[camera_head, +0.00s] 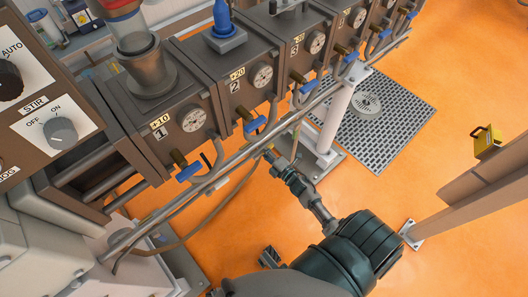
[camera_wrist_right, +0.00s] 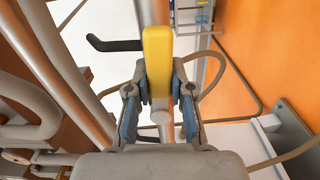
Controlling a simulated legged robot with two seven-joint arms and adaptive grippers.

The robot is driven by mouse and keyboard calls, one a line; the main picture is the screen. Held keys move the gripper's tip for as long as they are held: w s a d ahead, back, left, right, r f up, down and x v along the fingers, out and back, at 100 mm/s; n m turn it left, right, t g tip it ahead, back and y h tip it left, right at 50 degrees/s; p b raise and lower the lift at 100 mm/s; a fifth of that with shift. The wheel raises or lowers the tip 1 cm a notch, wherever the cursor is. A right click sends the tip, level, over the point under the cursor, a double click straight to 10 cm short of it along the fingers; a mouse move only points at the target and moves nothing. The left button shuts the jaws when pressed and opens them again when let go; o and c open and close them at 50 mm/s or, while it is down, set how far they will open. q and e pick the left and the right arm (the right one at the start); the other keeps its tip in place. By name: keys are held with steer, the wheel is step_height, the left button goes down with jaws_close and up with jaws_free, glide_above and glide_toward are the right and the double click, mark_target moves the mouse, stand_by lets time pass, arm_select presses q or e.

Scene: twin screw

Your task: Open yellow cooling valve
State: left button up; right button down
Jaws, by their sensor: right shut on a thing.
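The yellow valve handle (camera_wrist_right: 158,50) stands upright in the right wrist view, in front of a grey pipe. My right gripper (camera_wrist_right: 159,105) is shut on its lower part, with one blue-grey finger pad on each side. In the head view my right arm comes up from the bottom, and the right gripper (camera_head: 273,160) is small beside the grey pipe under the machine row. The yellow handle cannot be made out there. My left gripper is not in view.
A black handle (camera_wrist_right: 113,44) sticks out left of the yellow one. Numbered brown units with gauges and blue-handled valves (camera_head: 188,172) line the rail above my gripper. A white post (camera_head: 335,118) stands on the right.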

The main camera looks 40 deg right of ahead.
steer(key=shift+s+f+n, duration=0.15)
steer(key=shift+f+n, duration=0.05)
steer(key=shift+n, duration=0.2)
steer(key=c, duration=1)
jaws_free()
steer(key=shift+d, duration=0.1)
steer(key=shift+r, duration=0.15)
steer(key=s+d, duration=0.1)
steer(key=s, duration=1)
steer(key=shift+s, duration=0.35)
steer(key=shift+c, duration=0.3)
